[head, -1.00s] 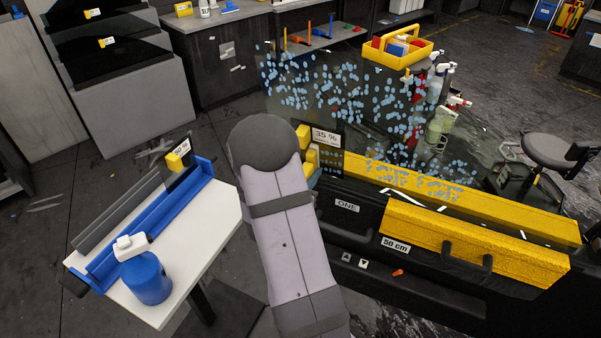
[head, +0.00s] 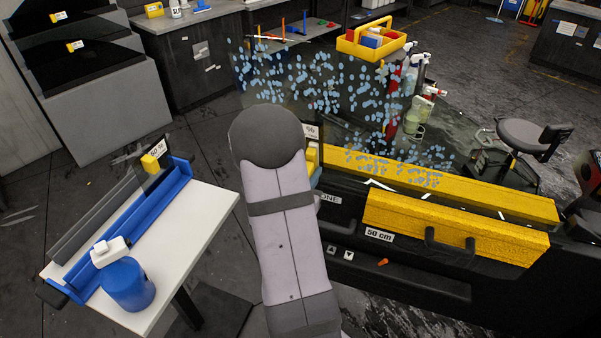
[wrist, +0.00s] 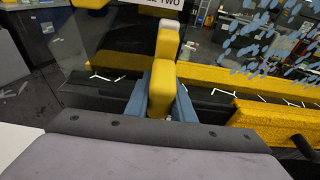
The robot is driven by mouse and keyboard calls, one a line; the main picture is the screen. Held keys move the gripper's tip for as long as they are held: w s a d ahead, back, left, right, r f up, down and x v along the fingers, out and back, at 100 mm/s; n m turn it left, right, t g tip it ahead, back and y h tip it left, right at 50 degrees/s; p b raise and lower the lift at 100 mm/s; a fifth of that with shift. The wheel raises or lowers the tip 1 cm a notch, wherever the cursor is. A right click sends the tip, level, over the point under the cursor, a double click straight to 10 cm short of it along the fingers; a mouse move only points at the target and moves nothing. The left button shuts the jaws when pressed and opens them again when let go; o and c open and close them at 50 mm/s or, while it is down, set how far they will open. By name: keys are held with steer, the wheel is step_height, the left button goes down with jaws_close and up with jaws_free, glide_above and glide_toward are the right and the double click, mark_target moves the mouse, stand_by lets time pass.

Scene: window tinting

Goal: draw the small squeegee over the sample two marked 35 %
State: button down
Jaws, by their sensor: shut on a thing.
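In the wrist view, my gripper (wrist: 160,88) has blue fingers shut on the yellow block of the small squeegee (wrist: 161,92). In the head view my forearm hides most of the gripper, and a bit of yellow (head: 312,155) shows at its right edge. The plate of sample two (head: 311,131), ending in a % sign, is mostly covered by my arm. In the wrist view a label ending in "TWO" (wrist: 160,4) hangs above the squeegee, and a dark see-through pane (wrist: 95,45) stands around it. I cannot tell whether the squeegee's edge touches it.
Yellow caddy and spray bottles stand behind the pane.

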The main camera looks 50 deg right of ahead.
steer(key=shift+s+d+r, duration=0.2)
steer(key=shift+r, duration=0.05)
steer(key=shift+s+a+f+b, duration=0.2)
steer(key=shift+a+f+b, duration=0.15)
steer(key=shift+a, duration=0.3)
steer(key=p+v, duration=0.1)
steer(key=v, duration=0.1)
steer(key=shift+s+a+f+p, duration=0.2)
steer(key=shift+a+f+p, duration=0.05)
steer(key=shift+a+p, duration=0.2)
steer(key=shift+s+a+f+p, duration=0.15)
steer(key=shift+a+p, duration=0.15)
steer(key=shift+a, duration=0.05)
steer(key=shift+s+a+f+p, duration=0.2)
steer(key=shift+a+p, duration=0.05)
steer(key=shift+a, duration=0.15)
